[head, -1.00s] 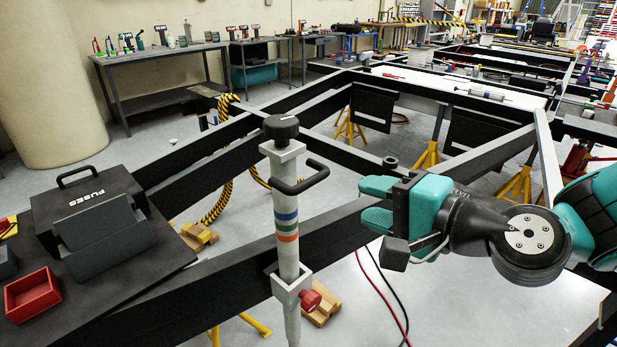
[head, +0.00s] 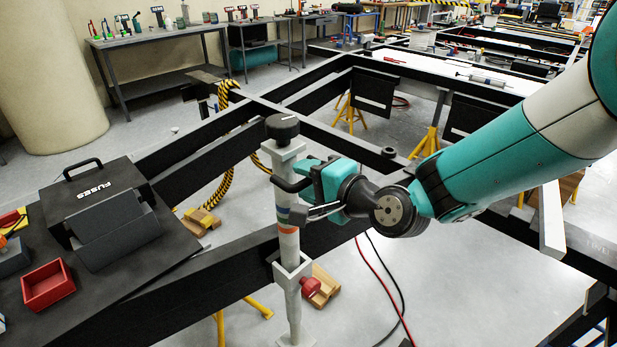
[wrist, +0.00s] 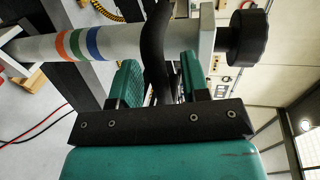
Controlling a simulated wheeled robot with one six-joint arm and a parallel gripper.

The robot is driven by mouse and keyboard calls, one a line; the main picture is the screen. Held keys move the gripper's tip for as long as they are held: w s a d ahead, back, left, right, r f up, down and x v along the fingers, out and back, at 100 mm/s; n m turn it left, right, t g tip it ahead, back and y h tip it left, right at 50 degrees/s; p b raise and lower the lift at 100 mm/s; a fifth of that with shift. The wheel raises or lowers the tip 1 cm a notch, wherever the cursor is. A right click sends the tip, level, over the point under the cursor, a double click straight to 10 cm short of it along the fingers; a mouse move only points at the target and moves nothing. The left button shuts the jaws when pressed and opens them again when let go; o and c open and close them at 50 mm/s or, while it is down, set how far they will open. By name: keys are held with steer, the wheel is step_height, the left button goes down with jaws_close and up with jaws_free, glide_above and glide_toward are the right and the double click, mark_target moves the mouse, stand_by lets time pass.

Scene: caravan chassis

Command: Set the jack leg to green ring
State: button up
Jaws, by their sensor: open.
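The jack leg (head: 287,245) is an upright grey-white tube with a black knob (head: 282,127) on top and a black crank handle (wrist: 155,45) at its side. It bears a blue ring (wrist: 95,41), a green ring (wrist: 77,45) and an orange ring (wrist: 61,47), from top to bottom; in the head view my gripper partly covers them. A square collar (head: 292,270) with a red knob (head: 311,287) surrounds the tube below the rings. My gripper (wrist: 160,80) is open, its teal fingers on either side of the handle; contact is unclear.
Black chassis beams (head: 200,275) run beside the jack leg. At left, a dark worktop carries a fuse box (head: 100,205) and a red tray (head: 47,286). Wooden blocks (head: 325,290) and red and black cables (head: 380,290) lie on the floor behind the leg.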

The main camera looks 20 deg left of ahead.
mark_target(294, 231)
jaws_close()
step_height(294, 231, down, 16)
steer(key=b, duration=1.2)
steer(key=shift+r, duration=0.15)
jaws_free()
steer(key=shift+r, duration=0.15)
